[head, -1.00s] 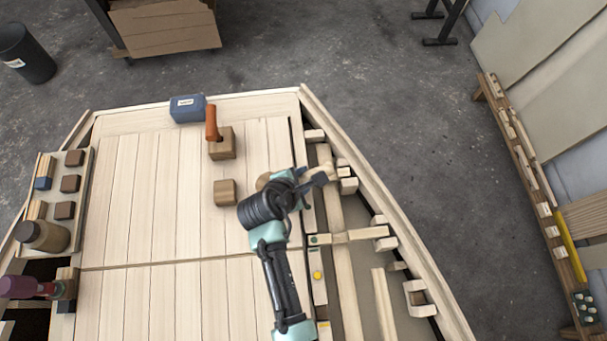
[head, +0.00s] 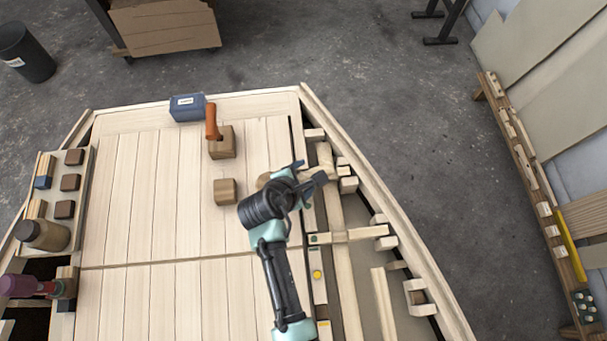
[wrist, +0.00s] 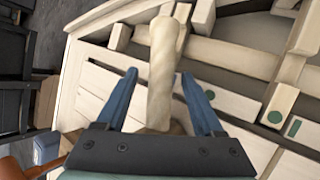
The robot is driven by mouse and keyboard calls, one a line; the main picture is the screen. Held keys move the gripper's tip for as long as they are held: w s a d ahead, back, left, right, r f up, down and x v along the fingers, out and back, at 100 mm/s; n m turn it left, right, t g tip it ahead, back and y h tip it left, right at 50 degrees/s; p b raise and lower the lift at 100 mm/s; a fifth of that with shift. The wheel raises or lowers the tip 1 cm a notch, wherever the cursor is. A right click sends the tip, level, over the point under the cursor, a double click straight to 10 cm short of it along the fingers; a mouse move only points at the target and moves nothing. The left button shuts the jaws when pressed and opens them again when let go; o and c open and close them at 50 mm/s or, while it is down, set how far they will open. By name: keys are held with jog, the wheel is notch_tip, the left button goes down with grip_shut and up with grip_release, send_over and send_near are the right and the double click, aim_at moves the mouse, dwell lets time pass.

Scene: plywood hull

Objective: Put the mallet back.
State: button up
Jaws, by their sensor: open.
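The mallet shows in the wrist view as a pale, rounded wooden handle (wrist: 163,85) running up between the two blue fingers. Its lower end disappears behind my gripper's dark palm, where a bit of brown wood shows. In the head view, a rounded tan piece that looks like its head (head: 262,181) peeks out left of my gripper; the rest is mostly hidden by the arm. My gripper (head: 312,171) is open at the right edge of the planked deck, its fingers (wrist: 160,76) either side of the handle with visible gaps. I cannot tell what supports the mallet.
A wooden block (head: 225,192) and an orange-handled tool (head: 212,122) at another block stand on the deck (head: 160,210). A blue box (head: 187,108) sits at the far edge. A rack with a jar (head: 42,236) is left. Open framing and ribs (head: 345,235) lie right.

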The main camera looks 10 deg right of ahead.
jog(key=shift+s, duration=0.1)
jog(key=v, duration=1.3)
jog(key=shift+p, duration=0.45)
